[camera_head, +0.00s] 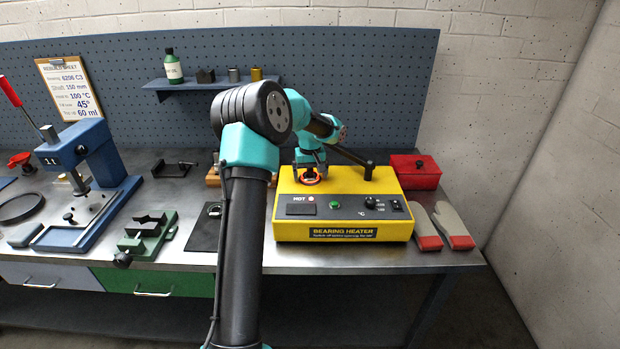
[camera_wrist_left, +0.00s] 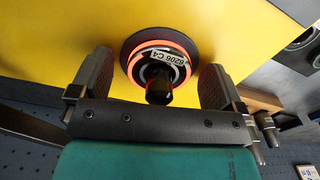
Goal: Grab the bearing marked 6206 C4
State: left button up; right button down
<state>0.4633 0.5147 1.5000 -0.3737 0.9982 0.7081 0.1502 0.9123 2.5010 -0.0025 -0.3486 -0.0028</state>
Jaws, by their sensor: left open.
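The bearing marked 6206 C4 (camera_wrist_left: 177,58) is a ring with an orange glowing rim and a white label. It sits around a dark post on a black disc on the yellow bearing heater (camera_head: 345,232). In the head view its orange ring (camera_head: 310,180) shows below my left gripper (camera_head: 310,170). In the left wrist view the open fingers of my left gripper (camera_wrist_left: 156,78) stand on either side of the bearing, with visible gaps and no clear contact. My right gripper is in neither view.
The heater's panel reads HOT beside a red light. A dark bar (camera_head: 350,157) rises beside the bearing. A red box (camera_head: 415,171) and gloves (camera_head: 440,227) lie to the right. A blue press (camera_head: 85,165) and green vise (camera_head: 147,235) stand left. The rebuild sheet (camera_head: 70,88) reads 6206 C3.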

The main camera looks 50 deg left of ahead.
pick_arm(q)
jog(key=c, duration=1.1)
notch_tip(320, 180, up, 10)
jog(key=shift+r, duration=0.1)
dwell(0.6)
